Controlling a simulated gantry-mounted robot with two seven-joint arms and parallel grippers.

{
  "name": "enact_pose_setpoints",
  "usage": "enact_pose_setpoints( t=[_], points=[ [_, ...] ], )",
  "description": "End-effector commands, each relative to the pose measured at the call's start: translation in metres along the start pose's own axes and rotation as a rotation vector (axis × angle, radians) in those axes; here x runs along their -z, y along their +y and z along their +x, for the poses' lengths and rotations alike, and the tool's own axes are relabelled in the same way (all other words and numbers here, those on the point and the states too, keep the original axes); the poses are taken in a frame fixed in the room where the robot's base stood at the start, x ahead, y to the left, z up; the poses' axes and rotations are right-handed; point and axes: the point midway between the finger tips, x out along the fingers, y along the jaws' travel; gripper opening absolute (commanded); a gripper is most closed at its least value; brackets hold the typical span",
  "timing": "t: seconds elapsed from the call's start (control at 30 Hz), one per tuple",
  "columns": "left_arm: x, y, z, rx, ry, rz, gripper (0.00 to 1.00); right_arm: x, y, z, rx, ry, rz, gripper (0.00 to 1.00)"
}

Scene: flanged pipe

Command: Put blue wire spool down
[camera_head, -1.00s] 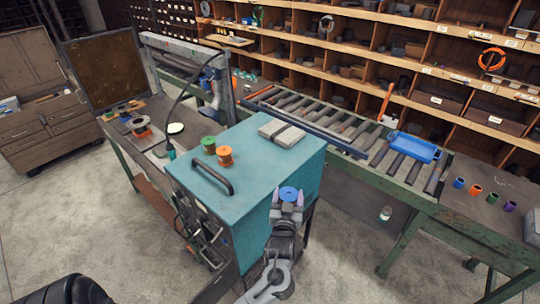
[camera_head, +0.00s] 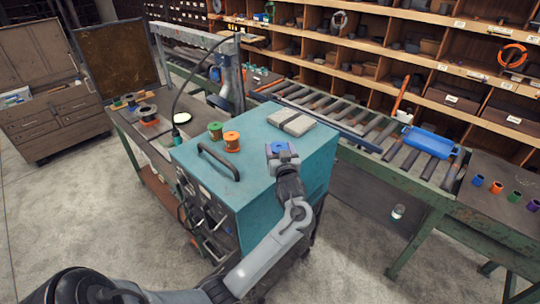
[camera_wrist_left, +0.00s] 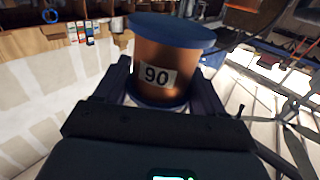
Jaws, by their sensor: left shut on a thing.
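My left gripper (camera_head: 281,152) is shut on the blue wire spool (camera_head: 279,147). In the head view, it shows over the right part of the teal cabinet's top (camera_head: 262,128); I cannot tell whether the spool touches the top. In the left wrist view, the spool (camera_wrist_left: 168,60) has blue flanges, a copper-coloured winding and a label reading 90. It sits between the two dark fingers (camera_wrist_left: 160,85). My right gripper is not in view.
A green spool (camera_head: 215,130) and an orange spool (camera_head: 232,141) stand on the cabinet top behind a black handle (camera_head: 218,162). A grey pad-like object (camera_head: 291,122) lies near the back edge. A roller conveyor with a blue tray (camera_head: 430,142) runs behind.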

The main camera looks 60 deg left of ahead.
Motion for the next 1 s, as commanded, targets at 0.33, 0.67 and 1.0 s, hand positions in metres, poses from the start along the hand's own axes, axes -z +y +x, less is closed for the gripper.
enact_pose_setpoints(
  t=[0.33,0.67,1.0],
  points=[
    [-0.029,-0.019,0.048,0.000,0.004,0.000,0.00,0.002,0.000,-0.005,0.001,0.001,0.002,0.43],
    [-0.043,-0.021,0.055,-0.001,0.004,-0.001,0.00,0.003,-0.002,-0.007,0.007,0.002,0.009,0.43],
    [-0.074,-0.020,0.055,-0.001,0.005,-0.004,0.00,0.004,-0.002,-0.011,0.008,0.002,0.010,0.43]
  ],
)
